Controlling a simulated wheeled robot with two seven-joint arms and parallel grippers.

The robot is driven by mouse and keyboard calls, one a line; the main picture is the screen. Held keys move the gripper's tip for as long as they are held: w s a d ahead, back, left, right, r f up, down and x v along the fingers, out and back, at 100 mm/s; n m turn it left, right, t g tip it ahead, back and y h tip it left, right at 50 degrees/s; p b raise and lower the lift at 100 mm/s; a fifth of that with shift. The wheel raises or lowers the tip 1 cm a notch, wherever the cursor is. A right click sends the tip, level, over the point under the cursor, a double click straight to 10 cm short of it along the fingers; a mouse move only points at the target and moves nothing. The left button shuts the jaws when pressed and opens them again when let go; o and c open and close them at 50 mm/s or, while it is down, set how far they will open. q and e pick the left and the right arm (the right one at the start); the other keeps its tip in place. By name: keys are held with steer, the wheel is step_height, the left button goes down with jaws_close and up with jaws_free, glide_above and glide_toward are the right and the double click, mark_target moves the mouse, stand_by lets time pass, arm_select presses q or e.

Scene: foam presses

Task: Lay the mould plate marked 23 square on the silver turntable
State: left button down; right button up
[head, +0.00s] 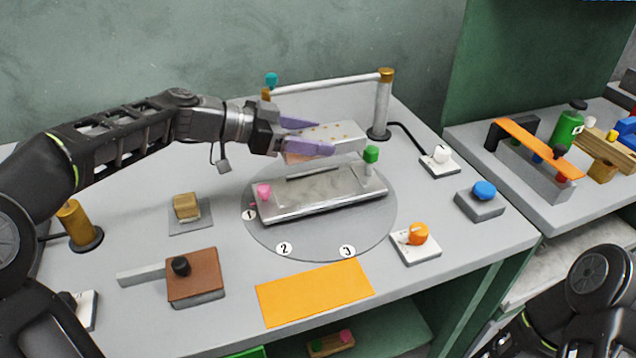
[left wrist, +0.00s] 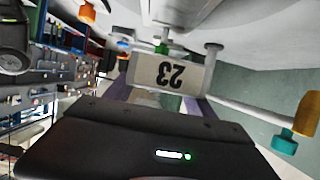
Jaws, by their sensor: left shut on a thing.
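The mould plate marked 23 (head: 338,139) is a pale grey block with small orange dots on its top. My left gripper (head: 318,136) is shut on it, with purple fingers at its near and far sides, and holds it above the back of the turntable. In the left wrist view the plate's face with the number 23 (left wrist: 168,75) appears upside down between the fingers. The silver turntable (head: 280,237) is a flat disc with marks 1, 2 and 3. A metal bed (head: 330,192) with a pink knob (head: 264,191) and a green knob (head: 371,154) sits on it. My right gripper is not in view.
A post with a horizontal bar (head: 383,105) stands behind the turntable. An orange sheet (head: 314,293), a brown block with a handle (head: 194,276), an orange knob (head: 418,233) and a blue button (head: 484,190) lie around it. A second bench (head: 545,205) stands right.

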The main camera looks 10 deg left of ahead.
arm_select(q)
glide_above(312, 188)
step_height(312, 188, down, 6)
steer(key=shift+d+r, duration=0.1)
stand_by(0.3)
steer(key=shift+f, duration=1.95)
steer(key=shift+c, duration=1.6)
jaws_free()
steer(key=b+v, duration=0.1)
steer(key=v, duration=1.1)
